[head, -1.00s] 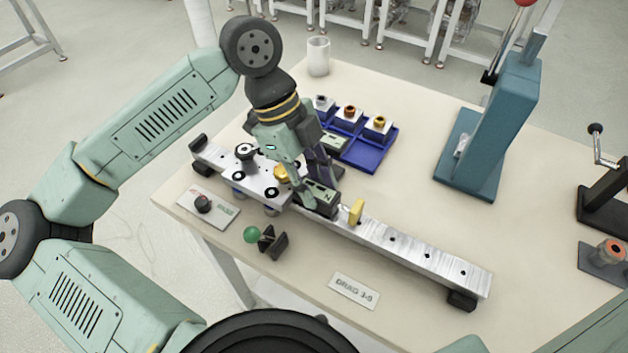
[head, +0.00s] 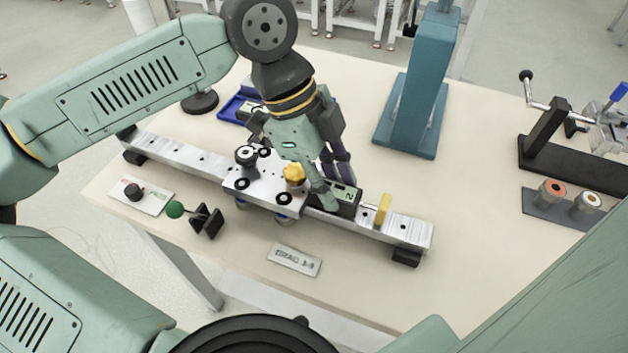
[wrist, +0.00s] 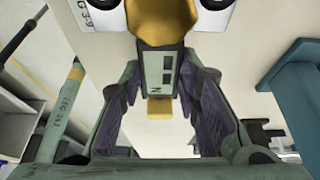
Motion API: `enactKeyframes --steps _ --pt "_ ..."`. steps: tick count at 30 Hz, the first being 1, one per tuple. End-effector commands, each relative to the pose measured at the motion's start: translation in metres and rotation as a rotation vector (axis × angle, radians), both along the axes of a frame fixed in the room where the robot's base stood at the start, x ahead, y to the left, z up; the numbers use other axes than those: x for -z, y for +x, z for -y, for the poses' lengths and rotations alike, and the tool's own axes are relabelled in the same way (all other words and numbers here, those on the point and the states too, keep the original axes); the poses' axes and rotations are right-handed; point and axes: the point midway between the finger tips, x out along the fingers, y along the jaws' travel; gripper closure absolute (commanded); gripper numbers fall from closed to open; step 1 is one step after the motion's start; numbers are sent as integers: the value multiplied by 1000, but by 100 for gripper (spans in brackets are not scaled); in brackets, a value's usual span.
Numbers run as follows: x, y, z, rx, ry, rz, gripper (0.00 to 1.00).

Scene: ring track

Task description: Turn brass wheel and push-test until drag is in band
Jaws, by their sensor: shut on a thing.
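The brass wheel (head: 294,173) sits on top of the silver carriage plate (head: 236,180), beside a black knob (head: 246,155). The carriage rides on a long metal rail (head: 190,157). In the wrist view the gauge (wrist: 160,75) is between the fingers, below the brass wheel (wrist: 166,22). Its display digits are unreadable.
A blue tray (head: 232,108), teal press (head: 414,90) and black crank stand (head: 545,135) stand behind and right.

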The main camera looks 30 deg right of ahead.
Motion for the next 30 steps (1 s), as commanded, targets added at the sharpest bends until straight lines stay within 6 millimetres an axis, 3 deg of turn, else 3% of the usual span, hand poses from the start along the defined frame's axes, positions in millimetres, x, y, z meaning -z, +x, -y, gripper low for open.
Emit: enactKeyframes --steps 9,21,22,30 --pt "0 -20 16 4 -2 0 100" --pt "-1 -22 17 2 -3 0 100" --pt "-1 -22 17 2 -3 0 68" --pt "-1 -21 17 1 -2 0 50"
